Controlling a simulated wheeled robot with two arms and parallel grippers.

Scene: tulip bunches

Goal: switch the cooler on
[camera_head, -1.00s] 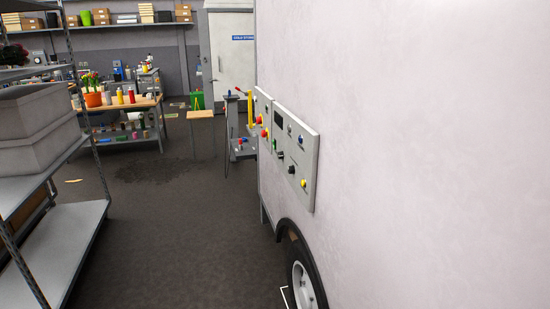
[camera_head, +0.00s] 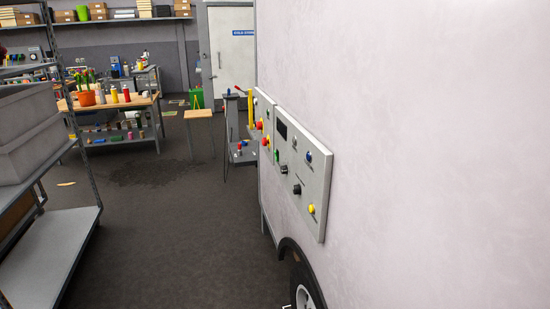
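A large white-grey cooler body (camera_head: 430,130) on wheels fills the right side of the head view. A grey control panel (camera_head: 318,190) is fixed to its side wall, seen at a steep angle. The panel carries a dark display (camera_head: 282,129), a blue button (camera_head: 308,157), black knobs (camera_head: 297,189), a green control (camera_head: 276,155) and a yellow button (camera_head: 311,209). A second, farther panel carries red and yellow controls (camera_head: 260,125). The labels are too small to read. Neither of my grippers shows in the view.
A metal shelf rack (camera_head: 58,250) with grey bins (camera_head: 28,135) stands close on the left. The dark floor (camera_head: 165,235) between rack and cooler is clear. A wheel (camera_head: 305,285) sits under the cooler. A workbench (camera_head: 140,104) and stool (camera_head: 198,114) stand farther back.

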